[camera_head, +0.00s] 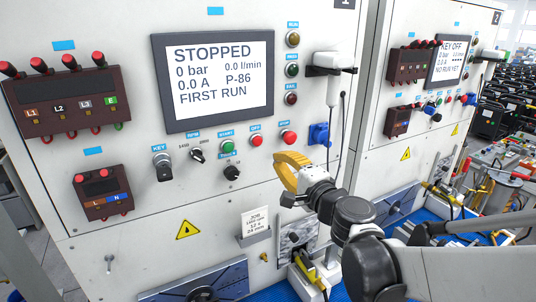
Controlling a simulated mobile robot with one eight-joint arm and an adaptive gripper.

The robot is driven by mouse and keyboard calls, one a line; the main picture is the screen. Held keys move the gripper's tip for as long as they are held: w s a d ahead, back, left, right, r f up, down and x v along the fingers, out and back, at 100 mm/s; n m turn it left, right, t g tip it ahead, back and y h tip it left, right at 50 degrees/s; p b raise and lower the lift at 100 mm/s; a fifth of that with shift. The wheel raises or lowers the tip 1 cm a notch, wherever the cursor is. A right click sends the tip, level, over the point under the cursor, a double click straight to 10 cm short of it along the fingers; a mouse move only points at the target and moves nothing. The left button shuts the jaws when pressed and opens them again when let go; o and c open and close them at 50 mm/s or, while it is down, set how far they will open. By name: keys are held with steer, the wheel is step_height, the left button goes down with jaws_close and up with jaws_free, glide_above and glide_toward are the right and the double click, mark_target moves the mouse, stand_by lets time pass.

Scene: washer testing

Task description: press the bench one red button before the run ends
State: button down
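Bench one is the near pale cabinet (120,245). Its screen (222,82) reads STOPPED, 0 bar, 0.0 A, P-86, FIRST RUN. My gripper (282,170) has yellow fingers and is in front of the panel, just below the larger red button. It looks apart from that button, and I see nothing held. The finger gap is not clear from this angle.
A key switch (162,167) and a black knob (197,156) sit left of the green button. A blue socket (319,133) and hanging cables are right of the red buttons. A card holder (254,228) projects below. A second bench (408,150) stands at right.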

steer(key=v, duration=0.3)
steer(key=shift+s, duration=0.2)
stand_by(0.3)
steer(key=shift+w, duration=0.1)
stand_by(0.5)
